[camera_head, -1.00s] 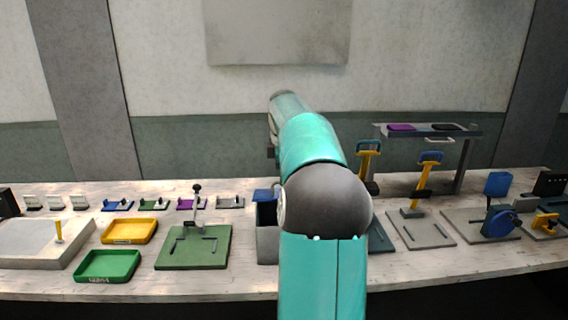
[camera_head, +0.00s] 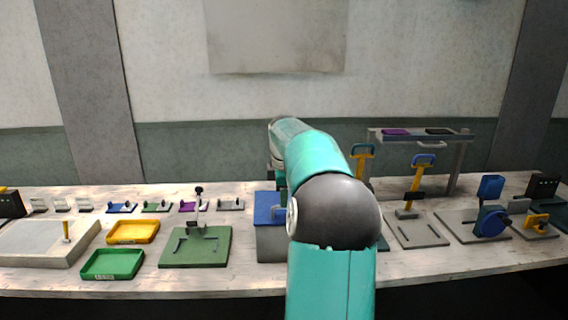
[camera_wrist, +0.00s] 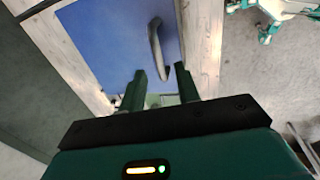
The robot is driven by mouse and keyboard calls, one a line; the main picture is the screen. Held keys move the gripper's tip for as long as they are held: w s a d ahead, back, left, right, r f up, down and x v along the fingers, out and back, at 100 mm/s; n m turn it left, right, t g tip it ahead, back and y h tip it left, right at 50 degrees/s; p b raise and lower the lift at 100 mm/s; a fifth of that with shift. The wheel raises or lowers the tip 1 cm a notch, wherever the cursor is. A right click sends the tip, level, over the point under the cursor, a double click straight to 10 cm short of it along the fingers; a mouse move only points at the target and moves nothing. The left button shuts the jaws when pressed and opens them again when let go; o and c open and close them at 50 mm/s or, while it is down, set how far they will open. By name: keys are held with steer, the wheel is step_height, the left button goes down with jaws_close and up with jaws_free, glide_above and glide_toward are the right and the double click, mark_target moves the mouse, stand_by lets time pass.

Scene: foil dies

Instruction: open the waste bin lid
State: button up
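The waste bin is a grey box (camera_head: 270,245) with a blue lid (camera_head: 268,208), partly hidden behind my arm in the head view. The lid lies flat across the bin's top. In the wrist view the blue lid (camera_wrist: 105,40) fills the upper middle, with a grey bar handle (camera_wrist: 156,48) near its right side. My gripper (camera_wrist: 160,80) is open, its two fingers apart. The handle's lower end appears in line with the gap between the fingertips; I cannot tell whether they touch it. The head view hides my gripper behind my arm.
Left of the bin are a green lever plate (camera_head: 195,247), a green tray (camera_head: 112,264) and a yellow tray (camera_head: 133,232). To the right stand yellow-handled levers (camera_head: 417,180) and a blue crank device (camera_head: 491,220). A small raised shelf (camera_head: 420,134) stands behind.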

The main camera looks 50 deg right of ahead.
step_height(320, 180, up, 11)
steer(key=s+a, duration=0.1)
steer(key=shift+s+a, duration=0.15)
steer(key=shift+a, duration=0.15)
stand_by(0.4)
steer(key=w+a+m, duration=0.1)
steer(key=w+a, duration=0.3)
steer(key=a, duration=1.1)
steer(key=s+a+f+m+t, duration=0.1)
steer(key=s+a, duration=0.3)
steer(key=a, duration=0.7)
steer(key=s+a+f+m+t, duration=0.2)
steer(key=s+a+f+m, duration=0.1)
steer(key=a, duration=0.9)
steer(key=shift+s+f, duration=0.6)
steer(key=shift+f, duration=0.05)
steer(key=s+a+f+m, duration=0.1)
steer(key=s+a+f, duration=0.1)
steer(key=s+a+f+m+y, duration=0.1)
steer(key=s+a+f, duration=0.2)
steer(key=s+a+f+m+t, duration=0.1)
steer(key=s+a+f, duration=0.1)
steer(key=shift+s+a+f+y, duration=0.3)
steer(key=shift+s+f, duration=0.05)
steer(key=shift+f, duration=0.05)
steer(key=shift+c, duration=1.3)
steer(key=shift+f, duration=0.1)
jaws_close()
